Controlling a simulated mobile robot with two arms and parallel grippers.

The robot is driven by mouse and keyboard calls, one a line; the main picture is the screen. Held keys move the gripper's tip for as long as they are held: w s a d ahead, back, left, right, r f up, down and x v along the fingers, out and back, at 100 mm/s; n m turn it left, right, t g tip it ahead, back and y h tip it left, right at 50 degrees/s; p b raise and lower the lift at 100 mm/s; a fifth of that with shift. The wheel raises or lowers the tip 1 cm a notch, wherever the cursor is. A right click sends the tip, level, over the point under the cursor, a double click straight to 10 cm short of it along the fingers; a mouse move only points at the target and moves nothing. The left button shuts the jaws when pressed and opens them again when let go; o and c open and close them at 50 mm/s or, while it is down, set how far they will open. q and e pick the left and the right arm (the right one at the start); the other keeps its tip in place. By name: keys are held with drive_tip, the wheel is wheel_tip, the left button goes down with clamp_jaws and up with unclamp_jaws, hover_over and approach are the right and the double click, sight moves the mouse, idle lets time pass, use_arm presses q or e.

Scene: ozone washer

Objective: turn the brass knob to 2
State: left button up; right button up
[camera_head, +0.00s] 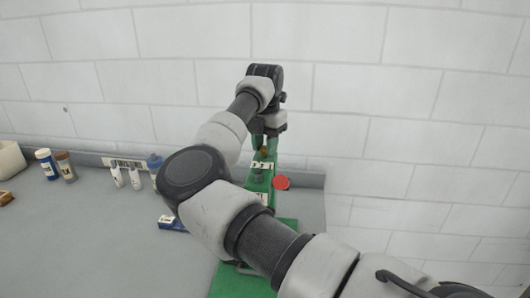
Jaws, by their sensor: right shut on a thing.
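The green ozone washer (259,183) stands on the grey counter, partly hidden behind my right arm. A small brass knob (264,152) shows near its top, at the far side. My right gripper (266,142) points down at the knob from above and is shut on it, though the fingers are small and partly hidden. The number marks around the knob are too small to read. A red round part (281,183) sits at the washer's right side. My left gripper is not in view.
Several bottles stand at the back left, among them a blue-and-white one (47,164), a brown-capped one (66,166) and a blue one (154,162). A blue box (172,224) lies left of the washer. The left counter front is clear. A white brick wall rises behind.

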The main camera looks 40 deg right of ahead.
drive_tip(key=shift+r+m+b, duration=0.1)
drive_tip(key=shift+m+b, duration=0.55)
drive_tip(key=shift+m, duration=1.35)
drive_tip(key=o, duration=0.9)
drive_tip(key=shift+r, duration=0.1)
wheel_tip(320, 180, up, 11)
drive_tip(key=shift+f+b, duration=0.2)
drive_tip(key=shift+b, duration=0.5)
